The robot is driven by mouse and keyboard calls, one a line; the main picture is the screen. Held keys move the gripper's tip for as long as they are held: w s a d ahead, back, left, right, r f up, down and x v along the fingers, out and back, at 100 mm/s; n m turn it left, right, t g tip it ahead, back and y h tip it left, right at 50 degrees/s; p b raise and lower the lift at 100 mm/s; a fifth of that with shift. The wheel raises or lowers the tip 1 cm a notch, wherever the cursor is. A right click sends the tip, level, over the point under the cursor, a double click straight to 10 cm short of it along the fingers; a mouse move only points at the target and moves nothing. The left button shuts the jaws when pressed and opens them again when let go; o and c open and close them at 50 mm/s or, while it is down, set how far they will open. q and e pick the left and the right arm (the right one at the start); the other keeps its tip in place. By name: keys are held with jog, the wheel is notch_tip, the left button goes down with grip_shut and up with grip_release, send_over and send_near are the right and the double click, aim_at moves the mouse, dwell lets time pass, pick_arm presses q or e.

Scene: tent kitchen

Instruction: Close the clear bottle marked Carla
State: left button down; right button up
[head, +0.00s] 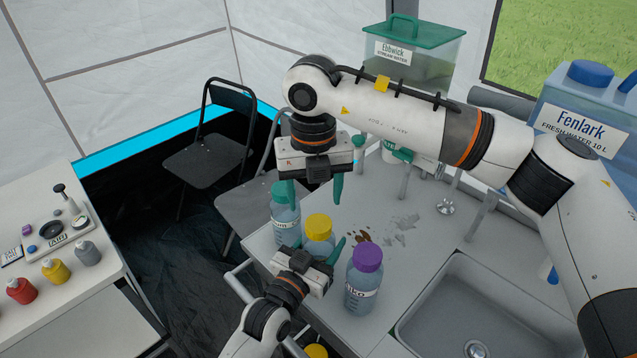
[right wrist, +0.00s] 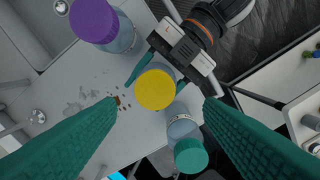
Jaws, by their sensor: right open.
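A clear bottle with a yellow cap (head: 319,225) stands on the counter; its label is hidden, so I cannot read Carla on it. Its cap (right wrist: 155,88) shows between my right fingers in the right wrist view. My right gripper (head: 315,190) is open, pointing down, a little above this cap and apart from it. My left gripper (head: 318,247) is low beside the same bottle, with one finger to each side of it. Its fingers look wider apart than the bottle in the right wrist view (right wrist: 178,77). Whether the cap is seated or loose I cannot tell.
A teal-capped bottle (head: 285,212) stands just behind left, and a purple-capped one (head: 366,275), its label ending "iko", at right. The sink (head: 470,310) is front right. Brown and grey stains (head: 400,225) mark the counter. Water containers (head: 590,115) stand behind my right arm.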

aim_at(318, 223)
jog(key=n, duration=0.5)
jog(key=shift+r, duration=0.2)
jog(key=n, duration=0.7)
jog(key=shift+d+r, duration=0.1)
jog(key=shift+r, duration=0.15)
jog(key=n, duration=0.6)
jog(key=shift+d+r+n, duration=0.15)
jog(key=shift+r+n, duration=0.05)
jog(key=shift+n, duration=0.2)
jog(key=n, duration=0.6)
jog(key=shift+d+r, duration=0.1)
jog(key=shift+r, duration=0.1)
jog(key=shift+f, duration=4.05)
